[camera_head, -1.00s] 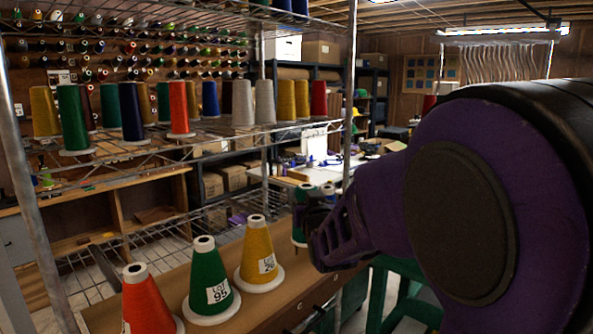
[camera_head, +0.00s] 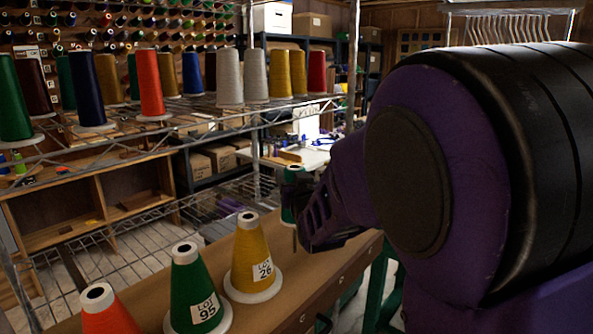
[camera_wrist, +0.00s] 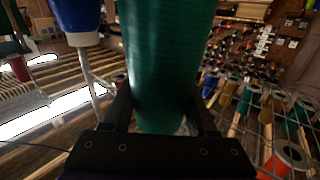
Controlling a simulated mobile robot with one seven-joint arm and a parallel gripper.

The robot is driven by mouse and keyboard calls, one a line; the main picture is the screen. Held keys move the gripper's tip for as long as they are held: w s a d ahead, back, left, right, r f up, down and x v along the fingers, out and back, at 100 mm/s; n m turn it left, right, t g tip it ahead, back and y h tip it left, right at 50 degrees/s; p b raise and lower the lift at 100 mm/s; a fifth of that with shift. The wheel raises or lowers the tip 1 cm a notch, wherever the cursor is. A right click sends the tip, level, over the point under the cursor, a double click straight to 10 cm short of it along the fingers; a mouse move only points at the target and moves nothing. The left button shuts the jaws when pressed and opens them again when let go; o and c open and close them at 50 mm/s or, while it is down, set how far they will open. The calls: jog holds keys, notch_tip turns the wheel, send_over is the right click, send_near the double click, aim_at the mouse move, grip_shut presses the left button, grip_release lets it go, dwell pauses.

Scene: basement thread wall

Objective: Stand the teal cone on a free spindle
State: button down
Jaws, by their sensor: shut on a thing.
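The teal cone (camera_wrist: 165,60) fills the middle of the wrist view, with my gripper (camera_wrist: 165,112) shut on it, one finger on each side. In the head view my gripper (camera_head: 310,210) is above the far end of the brown board, and the cone (camera_head: 288,214) shows partly beside it, mostly hidden. A thin pale post (camera_head: 294,240) shows just below the cone; I cannot tell whether they touch. On the board stand a yellow cone (camera_head: 250,252) labelled LOT 26, a green cone (camera_head: 190,285) labelled LOT 95 and an orange cone (camera_head: 104,318).
The brown board (camera_head: 345,268) runs beside a wire rack (camera_head: 150,262). Several cones, including a red one (camera_head: 149,85) and a navy one (camera_head: 87,90), stand on the rack's upper shelf. A blue cone (camera_wrist: 76,15) is close to the held cone in the wrist view. A metal upright (camera_head: 352,70) rises behind my arm.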

notch_tip(320, 180, down, 6)
jog(key=shift+f+b, duration=0.15)
jog(key=shift+b, duration=1)
jog(key=shift+f+b, duration=0.8)
jog(key=shift+b, duration=0.3)
jog(key=shift+f+b, duration=0.35)
jog(key=shift+b, duration=0.4)
jog(key=shift+r, duration=0.1)
jog(key=shift+c, duration=0.6)
grip_release()
jog(key=shift+s, duration=0.1)
